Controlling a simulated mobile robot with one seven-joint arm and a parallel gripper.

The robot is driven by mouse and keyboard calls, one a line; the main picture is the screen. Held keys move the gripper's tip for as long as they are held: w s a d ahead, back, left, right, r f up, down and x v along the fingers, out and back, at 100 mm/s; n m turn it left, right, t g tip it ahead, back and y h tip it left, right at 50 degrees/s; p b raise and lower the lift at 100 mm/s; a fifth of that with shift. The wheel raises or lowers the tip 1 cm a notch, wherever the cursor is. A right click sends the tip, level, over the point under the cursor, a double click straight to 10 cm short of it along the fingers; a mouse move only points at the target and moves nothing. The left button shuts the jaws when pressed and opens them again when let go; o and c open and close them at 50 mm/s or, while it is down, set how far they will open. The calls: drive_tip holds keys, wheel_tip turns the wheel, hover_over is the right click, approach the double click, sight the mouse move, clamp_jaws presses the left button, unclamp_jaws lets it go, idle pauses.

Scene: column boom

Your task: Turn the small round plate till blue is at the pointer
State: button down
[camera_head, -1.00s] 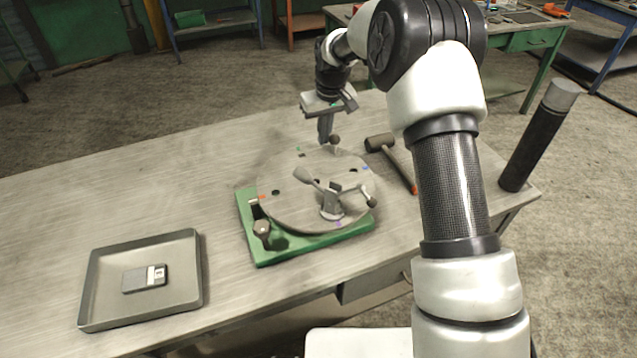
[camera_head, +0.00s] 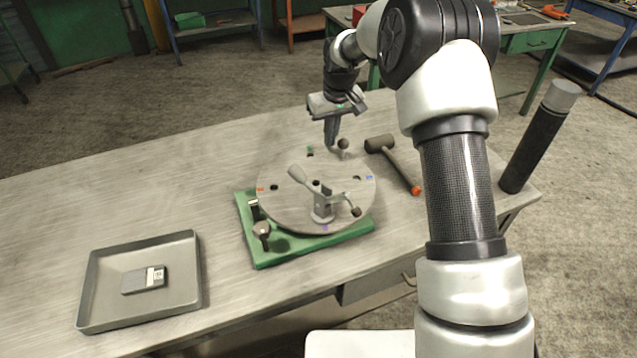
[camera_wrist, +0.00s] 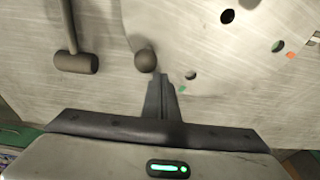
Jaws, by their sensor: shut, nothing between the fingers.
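The round grey plate (camera_head: 285,207) sits on a green base (camera_head: 290,252) on the table. Its rim marks are orange at the left (camera_head: 260,188), green at the far side (camera_head: 310,149), blue at the right (camera_head: 369,177) and purple at the near side (camera_head: 325,228). A pale tab (camera_head: 253,204) at the plate's left edge, near orange, looks like the pointer. A dark ball knob (camera_head: 343,144) stands at the plate's far edge, also in the wrist view (camera_wrist: 146,60). My gripper (camera_head: 330,143) is shut and empty, right beside this knob; contact is unclear.
A lever handle (camera_head: 322,205) stands on the plate and a knobbed clamp (camera_head: 262,232) at the base's left. A mallet (camera_head: 396,163) lies right of the plate. A tray (camera_head: 190,290) holds a small grey box (camera_head: 144,279). A dark cylinder (camera_head: 540,140) stands at the right.

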sight(348, 143)
drive_tip(key=shift+d, duration=0.1)
drive_tip(key=shift+s+d, duration=0.3)
drive_tip(key=shift+d, duration=0.55)
drive_tip(key=shift+s+d+b, duration=0.35)
drive_tip(key=shift+d, duration=0.15)
drive_tip(key=shift+s+d, duration=0.1)
drive_tip(key=shift+d, duration=0.1)
drive_tip(key=shift+s+d, duration=0.45)
drive_tip(key=shift+d, duration=0.15)
drive_tip(key=shift+s+d, duration=0.1)
drive_tip(key=shift+b, duration=0.3)
